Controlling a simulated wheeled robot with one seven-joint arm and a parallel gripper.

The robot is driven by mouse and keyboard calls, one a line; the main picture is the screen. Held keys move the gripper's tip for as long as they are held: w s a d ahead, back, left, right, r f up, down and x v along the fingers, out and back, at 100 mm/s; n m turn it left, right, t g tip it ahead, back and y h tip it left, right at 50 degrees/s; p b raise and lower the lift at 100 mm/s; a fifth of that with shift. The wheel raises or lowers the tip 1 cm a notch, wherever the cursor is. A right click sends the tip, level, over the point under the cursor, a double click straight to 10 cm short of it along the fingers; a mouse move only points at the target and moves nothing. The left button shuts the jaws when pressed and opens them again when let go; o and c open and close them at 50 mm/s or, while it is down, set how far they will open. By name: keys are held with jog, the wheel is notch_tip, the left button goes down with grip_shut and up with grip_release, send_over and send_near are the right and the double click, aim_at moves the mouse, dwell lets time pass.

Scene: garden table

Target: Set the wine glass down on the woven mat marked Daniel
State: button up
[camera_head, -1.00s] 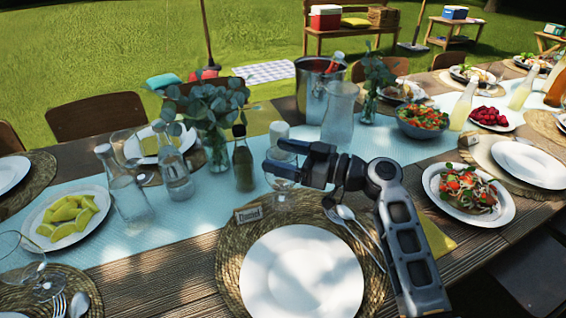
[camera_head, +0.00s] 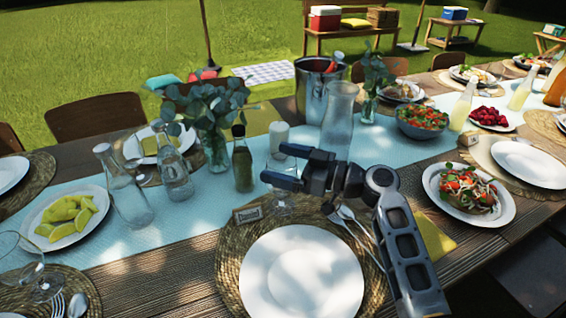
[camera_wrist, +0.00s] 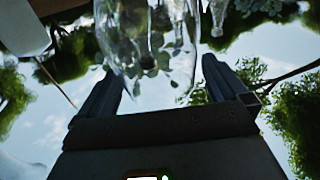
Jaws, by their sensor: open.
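The clear wine glass (camera_head: 279,207) stands at the far edge of the round woven mat (camera_head: 229,268), beside the name card reading Daniel (camera_head: 248,214). My gripper (camera_head: 277,165) is open at the glass, one finger partly covering it in the head view. In the wrist view the glass bowl (camera_wrist: 150,50) shows between and beyond the spread fingers of my gripper (camera_wrist: 160,76). Whether a finger still touches the glass I cannot tell. The glass looks upright.
A white plate (camera_head: 300,272) fills the mat's middle. Spoon and fork (camera_head: 352,222) lie at its right. A salad plate (camera_head: 468,195) is to the right.

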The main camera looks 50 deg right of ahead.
jog(key=shift+r, duration=0.1)
jog(key=shift+r+p, duration=0.15)
jog(key=shift+p, duration=0.2)
jog(key=b+v, duration=0.2)
jog(key=v, duration=1)
